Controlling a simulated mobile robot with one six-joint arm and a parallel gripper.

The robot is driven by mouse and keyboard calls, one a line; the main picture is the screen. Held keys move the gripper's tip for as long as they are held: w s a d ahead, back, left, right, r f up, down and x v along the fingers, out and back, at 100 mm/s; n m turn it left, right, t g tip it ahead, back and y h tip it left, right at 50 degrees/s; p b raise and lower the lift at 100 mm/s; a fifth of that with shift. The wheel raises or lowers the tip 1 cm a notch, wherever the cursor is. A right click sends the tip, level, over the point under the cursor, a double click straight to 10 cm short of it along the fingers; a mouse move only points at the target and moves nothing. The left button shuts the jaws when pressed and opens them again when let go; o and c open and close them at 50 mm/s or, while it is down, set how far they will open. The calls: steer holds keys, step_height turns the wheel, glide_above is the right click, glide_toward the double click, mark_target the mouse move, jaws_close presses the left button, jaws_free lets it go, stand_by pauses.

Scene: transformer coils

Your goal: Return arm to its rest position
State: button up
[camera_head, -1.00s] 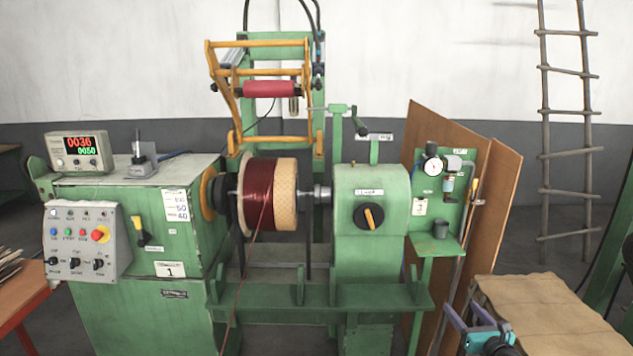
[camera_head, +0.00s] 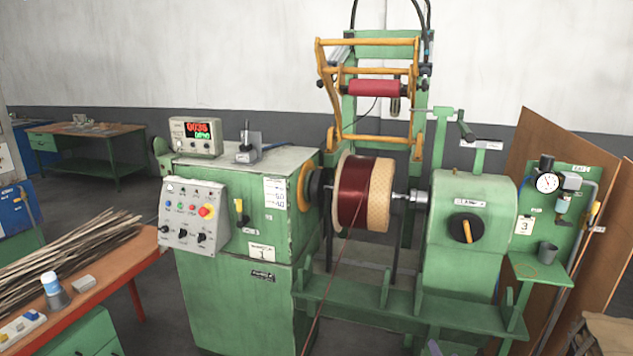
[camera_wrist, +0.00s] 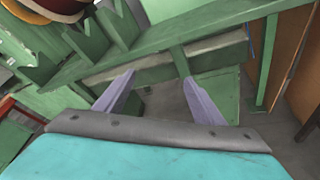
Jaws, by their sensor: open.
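My gripper (camera_wrist: 160,97) shows in the wrist view, with two pale purple fingers spread apart and nothing between them. Beyond the fingers are the green frame beams (camera_wrist: 150,52) of the winding machine and the floor. In the head view only a small tip of my gripper may show at the bottom edge. The green winding machine (camera_head: 235,290) fills the middle of the head view.
A control panel (camera_head: 192,215) and a lit counter (camera_head: 196,136) are on the machine's left. An orange-red bench (camera_head: 125,262) with thin strips (camera_head: 60,250) stands at left. Brown boards (camera_head: 560,190) lean at right. A green table (camera_head: 90,155) stands at the back left.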

steer(key=s+a+f+m+g+h, duration=0.1)
steer(key=s+a+f+m+g, duration=0.25)
steer(key=a+f, duration=0.35)
steer(key=s+a+f+m+g, duration=0.2)
steer(key=a+f+m, duration=0.3)
steer(key=f, duration=0.4)
steer(key=s+a+f+m+g, duration=0.3)
steer(key=s+f, duration=0.2)
steer(key=s, duration=0.1)
steer(key=s+a+f+m+g, duration=0.3)
steer(key=s+f+m, duration=0.1)
steer(key=s+f, duration=0.25)
steer(key=s+a+m+g+y, duration=0.1)
steer(key=s+m+g, duration=0.3)
steer(key=s, duration=0.7)
steer(key=s+a+m+g+y, duration=0.1)
steer(key=s+a+m+g, duration=0.3)
steer(key=s+m, duration=0.5)
steer(key=shift+s+r+g, duration=0.35)
steer(key=shift+s+g, duration=0.3)
steer(key=shift+s, duration=0.35)
